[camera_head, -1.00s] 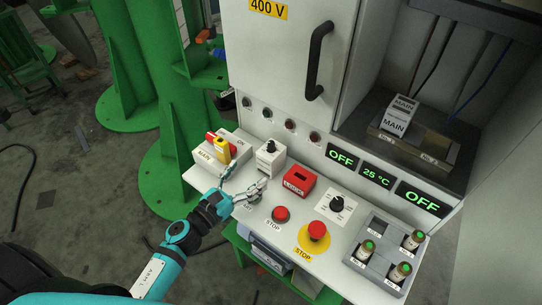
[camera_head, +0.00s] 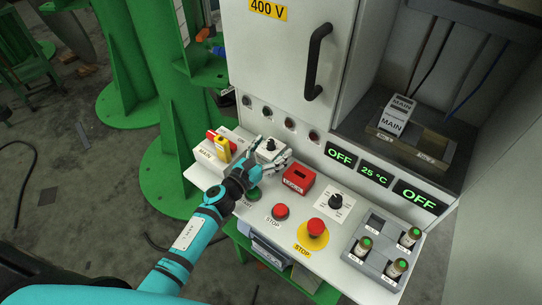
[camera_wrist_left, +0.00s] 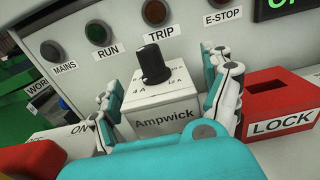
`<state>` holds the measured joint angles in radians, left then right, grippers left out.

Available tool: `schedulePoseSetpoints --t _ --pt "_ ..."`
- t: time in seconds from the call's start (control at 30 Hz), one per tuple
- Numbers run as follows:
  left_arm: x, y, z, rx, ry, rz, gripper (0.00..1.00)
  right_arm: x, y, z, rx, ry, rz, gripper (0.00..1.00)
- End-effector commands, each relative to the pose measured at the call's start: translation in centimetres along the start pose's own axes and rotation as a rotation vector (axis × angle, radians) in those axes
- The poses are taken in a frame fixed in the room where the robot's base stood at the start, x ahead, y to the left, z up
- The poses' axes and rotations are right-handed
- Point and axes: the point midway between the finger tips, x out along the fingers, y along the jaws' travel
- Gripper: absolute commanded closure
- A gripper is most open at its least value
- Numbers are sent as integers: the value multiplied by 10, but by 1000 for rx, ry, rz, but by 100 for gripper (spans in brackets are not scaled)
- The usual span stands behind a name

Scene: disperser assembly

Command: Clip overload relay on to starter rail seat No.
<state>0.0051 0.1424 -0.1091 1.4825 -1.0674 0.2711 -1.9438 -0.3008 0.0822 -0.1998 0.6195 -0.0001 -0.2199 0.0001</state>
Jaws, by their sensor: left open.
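The overload relay (camera_head: 269,146) is a white box with a black knob, standing upright on the panel's back left. In the left wrist view the relay (camera_wrist_left: 161,106) reads "Ampwick" and sits between my fingers. My left gripper (camera_head: 272,158) is open, with one finger on each side of the relay. In the left wrist view the gripper's fingers (camera_wrist_left: 163,92) flank it; I cannot tell whether they touch it. The starter rail seat (camera_head: 432,148) appears as a metal tray in the open cabinet at right, beside a block labelled "MAIN" (camera_head: 397,115). My right gripper is not in view.
A red LOCK box (camera_head: 298,177) stands just right of the relay. A switch box with red and yellow handles (camera_head: 219,147) stands left. Stop buttons (camera_head: 316,228) and a grey fuse holder (camera_head: 380,252) occupy the panel's front and right. The cabinet door (camera_head: 285,65) has a black handle.

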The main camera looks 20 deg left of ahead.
Motion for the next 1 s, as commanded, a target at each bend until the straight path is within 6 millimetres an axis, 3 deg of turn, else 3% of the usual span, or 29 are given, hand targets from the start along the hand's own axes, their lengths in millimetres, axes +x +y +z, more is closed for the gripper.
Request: schedulePoseSetpoints --t 0.1,0.67,1.0 --pt "0 0 0 0 0 0 19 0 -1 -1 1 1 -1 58" --pt "-1 0 0 0 0 0 92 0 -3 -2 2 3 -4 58" --pt "-2 0 4 2 -3 -1 92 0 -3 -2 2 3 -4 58"
